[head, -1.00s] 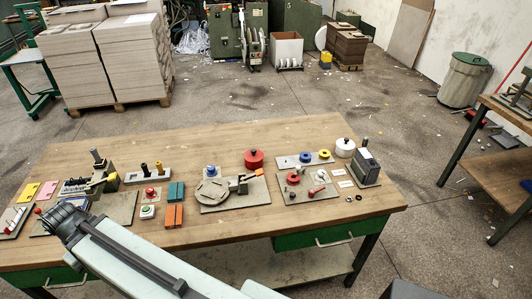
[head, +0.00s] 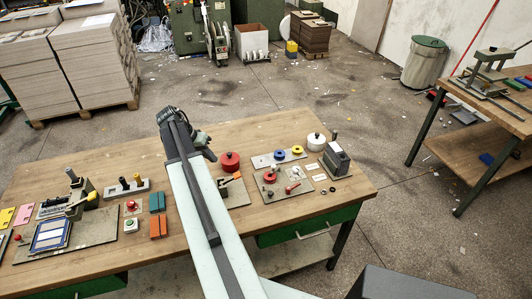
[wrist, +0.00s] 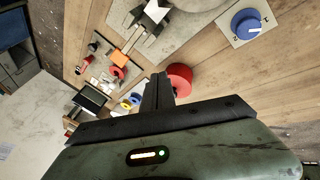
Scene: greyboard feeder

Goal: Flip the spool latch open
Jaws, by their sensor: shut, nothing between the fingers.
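My gripper (wrist: 158,88) is shut and empty, pointing over the table in the wrist view. In the head view my gripper (head: 196,138) is above the table's middle, its fingertips hard to make out. I cannot tell for sure which part is the spool latch.
A large red round piece (head: 229,162) stands near my gripper. Blue and yellow rings (head: 297,150), a white round piece (head: 316,141) and a dark block (head: 336,160) stand at the right.

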